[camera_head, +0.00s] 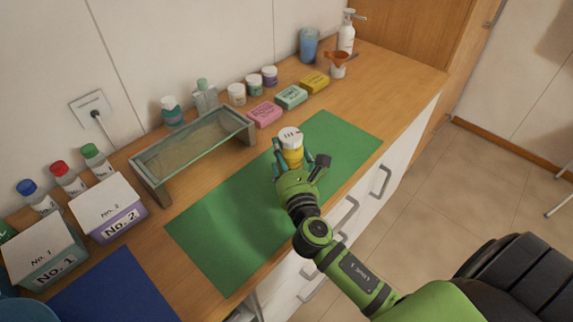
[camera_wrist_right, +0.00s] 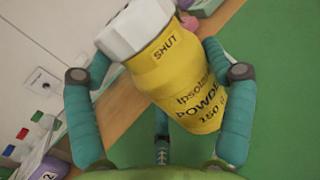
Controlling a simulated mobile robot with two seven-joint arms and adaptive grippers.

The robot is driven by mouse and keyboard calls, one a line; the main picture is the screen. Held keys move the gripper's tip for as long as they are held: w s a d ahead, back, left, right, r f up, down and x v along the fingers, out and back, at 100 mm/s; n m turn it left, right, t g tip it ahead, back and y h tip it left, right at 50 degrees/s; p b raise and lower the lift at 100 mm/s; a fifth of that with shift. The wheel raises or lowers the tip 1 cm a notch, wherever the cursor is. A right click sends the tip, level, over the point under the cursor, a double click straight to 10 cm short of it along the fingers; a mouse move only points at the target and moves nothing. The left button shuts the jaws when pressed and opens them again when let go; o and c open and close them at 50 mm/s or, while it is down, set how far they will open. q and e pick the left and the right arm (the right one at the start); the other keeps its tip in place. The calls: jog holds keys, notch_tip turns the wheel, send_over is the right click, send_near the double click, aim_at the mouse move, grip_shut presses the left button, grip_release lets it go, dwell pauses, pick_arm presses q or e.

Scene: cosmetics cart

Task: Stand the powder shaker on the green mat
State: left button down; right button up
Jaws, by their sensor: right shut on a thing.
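The powder shaker (camera_head: 291,149) is yellow with a white cap. My right gripper (camera_head: 300,154) is shut on it, over the far part of the green mat (camera_head: 225,229). My left gripper is not in view.
A glass-topped stand (camera_head: 192,146), soap boxes (camera_head: 264,114) and small jars (camera_head: 237,93) line the wall side. Boxes No. 1 (camera_head: 44,254) and No. 2 (camera_head: 107,208) and a blue mat (camera_head: 115,291) lie left. The green mat's near part is clear.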

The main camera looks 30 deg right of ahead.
notch_tip(320, 180, down, 3)
jog(key=shift+r+b, duration=0.1)
jog(key=shift+b, duration=0.2)
jog(key=shift+f, duration=0.25)
jog(key=o, duration=1.1)
jog(key=shift+r, duration=0.1)
